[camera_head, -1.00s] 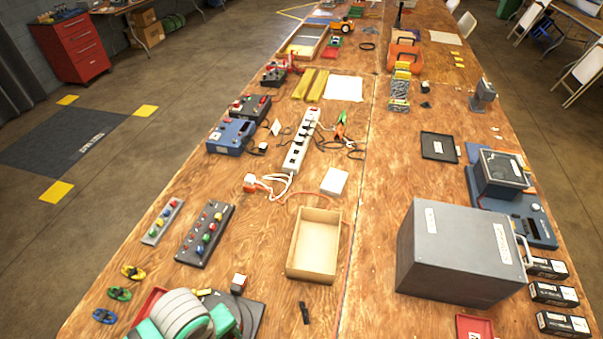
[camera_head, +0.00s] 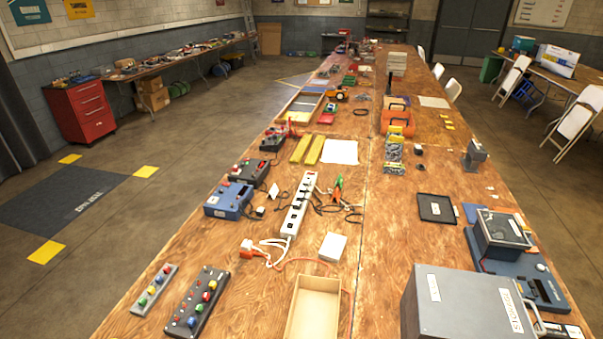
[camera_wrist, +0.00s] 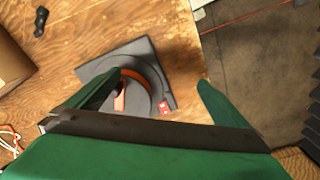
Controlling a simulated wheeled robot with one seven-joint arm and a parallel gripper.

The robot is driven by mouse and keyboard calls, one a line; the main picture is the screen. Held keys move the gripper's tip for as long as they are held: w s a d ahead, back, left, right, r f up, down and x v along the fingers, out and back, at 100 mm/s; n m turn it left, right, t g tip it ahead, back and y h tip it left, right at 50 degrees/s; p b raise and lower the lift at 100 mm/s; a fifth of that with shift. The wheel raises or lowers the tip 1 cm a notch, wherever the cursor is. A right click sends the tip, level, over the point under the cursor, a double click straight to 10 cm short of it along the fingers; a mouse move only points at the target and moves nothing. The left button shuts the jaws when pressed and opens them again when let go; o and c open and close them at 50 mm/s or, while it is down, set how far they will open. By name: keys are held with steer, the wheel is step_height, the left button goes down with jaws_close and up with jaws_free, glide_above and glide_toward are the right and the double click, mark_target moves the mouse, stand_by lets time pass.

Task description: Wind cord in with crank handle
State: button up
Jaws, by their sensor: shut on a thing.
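The cord reel (camera_wrist: 152,68) shows in the wrist view as a dark grey square base with a round drum and a small red label. Orange cord (camera_wrist: 119,98) shows at the drum. My gripper (camera_wrist: 155,92) has its green fingers over the reel, one on each side of the drum in the picture. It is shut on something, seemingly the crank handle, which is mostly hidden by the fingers. In the head view, orange cord (camera_head: 318,261) runs over the bench from near the white power strip (camera_head: 299,205). The reel and my gripper are outside the head view.
The wooden bench (camera_head: 260,290) is crowded. In the wrist view, the bench edge (camera_wrist: 197,45) lies right of the reel, with floor beyond.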

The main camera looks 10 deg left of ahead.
steer(key=shift+s+a+f, duration=0.2)
steer(key=shift+s+a, duration=0.25)
steer(key=shift+s+a+f, duration=0.15)
steer(key=shift+s+a, duration=0.7)
steer(key=shift+a, duration=0.4)
steer(key=shift+c, duration=0.2)
steer(key=shift+s+a, duration=0.15)
steer(key=shift+a, duration=0.2)
steer(key=c, duration=0.6)
jaws_close()
steer(key=shift+o, duration=1.1)
jaws_free()
steer(key=shift+r, duration=0.1)
steer(key=shift+w+r, duration=0.1)
steer(key=shift+w, duration=0.1)
step_height(320, 180, up, 8)
